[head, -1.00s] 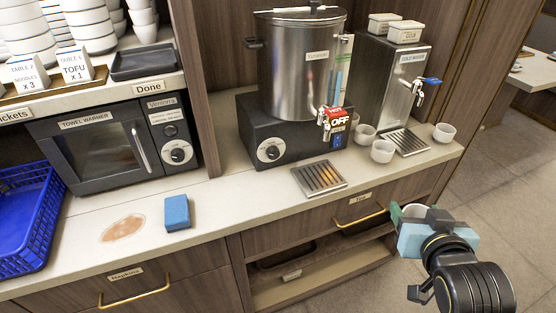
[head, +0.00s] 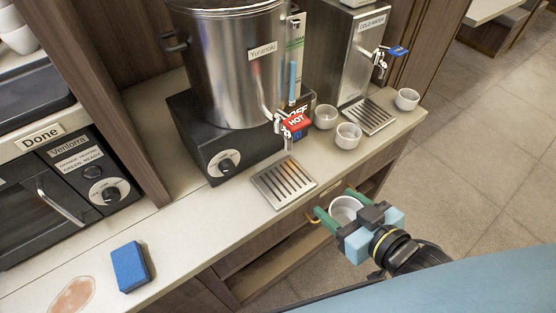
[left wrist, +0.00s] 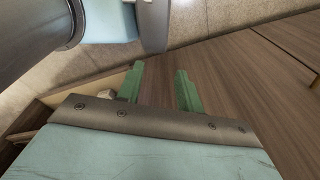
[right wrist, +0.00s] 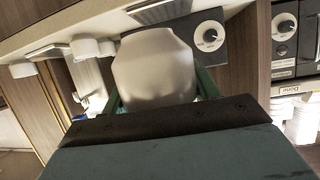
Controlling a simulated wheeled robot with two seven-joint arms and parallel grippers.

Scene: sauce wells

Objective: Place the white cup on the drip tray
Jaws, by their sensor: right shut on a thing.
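The white cup (head: 346,208) is held between the green fingers of my right gripper (head: 334,203), in front of the counter's edge. In the right wrist view the cup (right wrist: 155,65) fills the space between the fingers. A slotted metal drip tray (head: 283,183) lies on the counter below the urn's hot tap, up and left of the held cup and apart from it. Another drip tray (head: 369,117) lies below the cold-water tap. My left gripper (left wrist: 160,72) shows only in the left wrist view, its fingers apart with nothing between them.
White cups (head: 348,136) stand on the counter by the cold-water dispenser (head: 345,55). The steel urn (head: 232,70) with its red-tagged tap (head: 293,125) stands behind the near drip tray. A blue sponge (head: 130,266) and a brown stain lie on the counter at left.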

